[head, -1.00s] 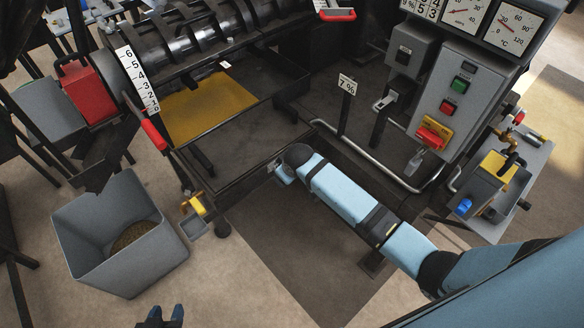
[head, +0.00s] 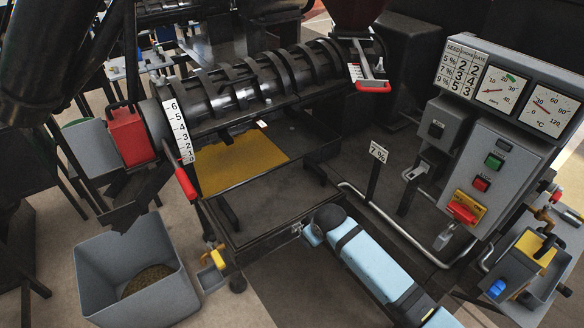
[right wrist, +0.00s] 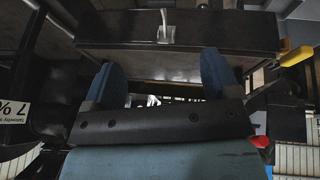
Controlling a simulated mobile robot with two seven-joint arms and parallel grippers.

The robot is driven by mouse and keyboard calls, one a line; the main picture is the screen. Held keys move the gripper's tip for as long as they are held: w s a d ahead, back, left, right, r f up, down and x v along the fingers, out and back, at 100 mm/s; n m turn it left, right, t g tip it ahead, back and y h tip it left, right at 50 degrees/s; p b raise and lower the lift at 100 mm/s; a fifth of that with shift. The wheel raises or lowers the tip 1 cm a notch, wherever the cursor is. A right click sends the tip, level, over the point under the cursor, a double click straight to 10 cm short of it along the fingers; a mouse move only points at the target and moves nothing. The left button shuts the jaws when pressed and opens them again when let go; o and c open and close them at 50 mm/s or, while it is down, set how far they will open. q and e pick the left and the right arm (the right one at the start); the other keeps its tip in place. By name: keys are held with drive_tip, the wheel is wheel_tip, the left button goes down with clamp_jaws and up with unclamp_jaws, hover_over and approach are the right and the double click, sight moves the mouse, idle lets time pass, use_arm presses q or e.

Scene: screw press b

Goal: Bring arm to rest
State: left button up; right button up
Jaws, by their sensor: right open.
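My light blue right arm (head: 372,262) reaches in from the lower right of the head view. Its end lies at the front edge of the press frame, beside a small metal catch (head: 297,229). The fingertips are hard to make out there. In the right wrist view my right gripper (right wrist: 163,80) is open, its two blue fingers wide apart with nothing held between them. A dark box-like front (right wrist: 200,35) with a pale metal tab (right wrist: 165,30) is just beyond the fingers; I cannot tell if they touch. My left gripper is not in view now.
The screw press (head: 255,85) fills the middle. A bent rail (head: 395,228) and a 7 % sign (head: 376,165) stand close to the right arm. The control panel (head: 495,165) is at right, a grey bin (head: 100,275) at lower left.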

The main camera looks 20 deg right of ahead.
drive_tip(key=s+a+f+t+y, duration=0.2)
drive_tip(key=s+f, duration=0.3)
drive_tip(key=s, duration=0.8)
drive_tip(key=s+d+r+m+t+y, duration=0.1)
drive_tip(key=s+r+m+t, duration=0.1)
drive_tip(key=s, duration=1)
drive_tip(key=shift+s+t, duration=0.25)
drive_tip(key=shift+t, duration=0.65)
